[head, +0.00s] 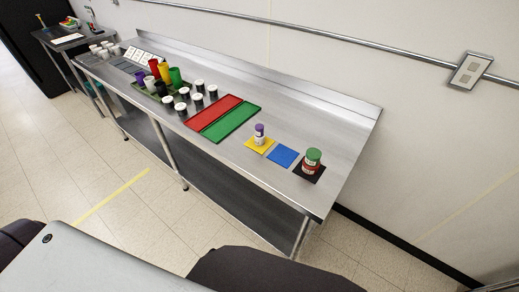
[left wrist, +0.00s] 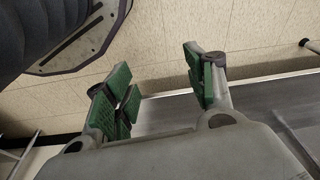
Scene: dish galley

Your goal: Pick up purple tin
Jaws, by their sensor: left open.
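A small white tin with a purple lid (head: 259,132) stands upright on a yellow square mat (head: 252,146) on the steel table, in the right half of the head view. A purple cup (head: 150,83) also stands farther left along the table. My left gripper (left wrist: 160,92) shows in the left wrist view, its green-padded fingers spread apart with nothing between them. It is above the floor, with a steel shelf or table edge behind it. The tin is not visible in the left wrist view. My right gripper is in neither view.
A blue mat (head: 283,155) lies beside the yellow one, then a green-topped tin (head: 312,160) on a black mat. Red (head: 213,110) and green (head: 230,121) trays lie left of the tin. Several black-and-white jars and coloured cups stand beyond. A wall (head: 330,75) backs the table.

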